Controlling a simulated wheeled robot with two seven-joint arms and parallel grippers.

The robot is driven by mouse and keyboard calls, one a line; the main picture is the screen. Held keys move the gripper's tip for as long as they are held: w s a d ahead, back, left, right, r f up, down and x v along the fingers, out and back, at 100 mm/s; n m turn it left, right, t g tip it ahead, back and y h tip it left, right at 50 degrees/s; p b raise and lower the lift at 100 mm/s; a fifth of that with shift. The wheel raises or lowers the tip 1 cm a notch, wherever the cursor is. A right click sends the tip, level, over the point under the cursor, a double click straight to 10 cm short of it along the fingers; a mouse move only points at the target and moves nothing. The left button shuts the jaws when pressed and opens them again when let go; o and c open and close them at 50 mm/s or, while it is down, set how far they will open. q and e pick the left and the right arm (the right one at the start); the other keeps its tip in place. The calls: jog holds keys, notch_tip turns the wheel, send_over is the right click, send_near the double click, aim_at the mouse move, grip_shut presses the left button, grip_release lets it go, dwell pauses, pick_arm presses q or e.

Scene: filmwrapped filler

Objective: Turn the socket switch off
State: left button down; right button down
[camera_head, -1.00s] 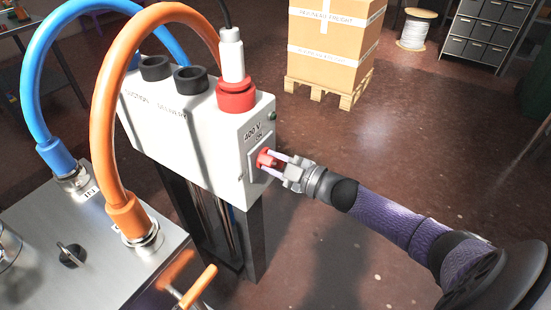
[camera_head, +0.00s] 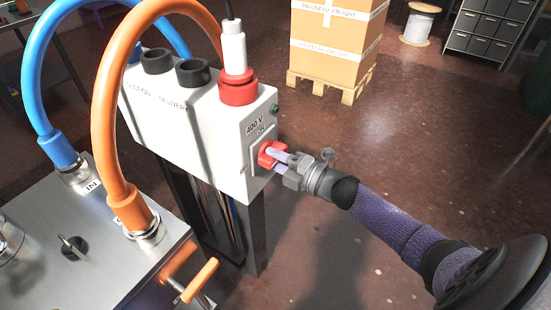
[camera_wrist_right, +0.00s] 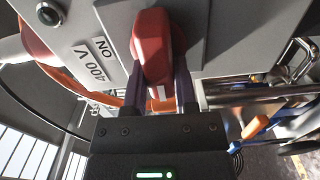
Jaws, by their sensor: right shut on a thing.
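The socket switch is a red rotary knob (camera_head: 269,154) on the right side face of the white socket box (camera_head: 215,135). My right gripper (camera_head: 277,158) is shut on the knob, one finger on each side. In the right wrist view the red knob (camera_wrist_right: 156,50) sits between the two fingers (camera_wrist_right: 158,92) of my right gripper. A label reading "400 V" and "ON" (camera_wrist_right: 92,62) is beside the knob. My left gripper is not in the head view.
A red plug (camera_head: 238,91) with a white top stands in the box. Orange (camera_head: 105,120) and blue (camera_head: 35,90) hoses arch over a metal unit (camera_head: 130,270) at the left. A carton (camera_head: 333,30) on a pallet stands behind. Floor at the right is free.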

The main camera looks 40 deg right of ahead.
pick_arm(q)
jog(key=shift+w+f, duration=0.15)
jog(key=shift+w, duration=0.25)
pick_arm(e)
jog(key=shift+f+n, duration=0.1)
jog(key=shift+n, duration=0.2)
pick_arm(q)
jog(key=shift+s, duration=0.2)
pick_arm(e)
jog(key=c, duration=0.7)
grip_release()
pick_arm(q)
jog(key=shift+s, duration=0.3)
pick_arm(e)
jog(key=o, duration=0.3)
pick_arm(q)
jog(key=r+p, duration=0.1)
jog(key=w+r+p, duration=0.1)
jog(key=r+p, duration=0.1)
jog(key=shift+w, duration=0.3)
pick_arm(e)
jog(key=v, duration=1)
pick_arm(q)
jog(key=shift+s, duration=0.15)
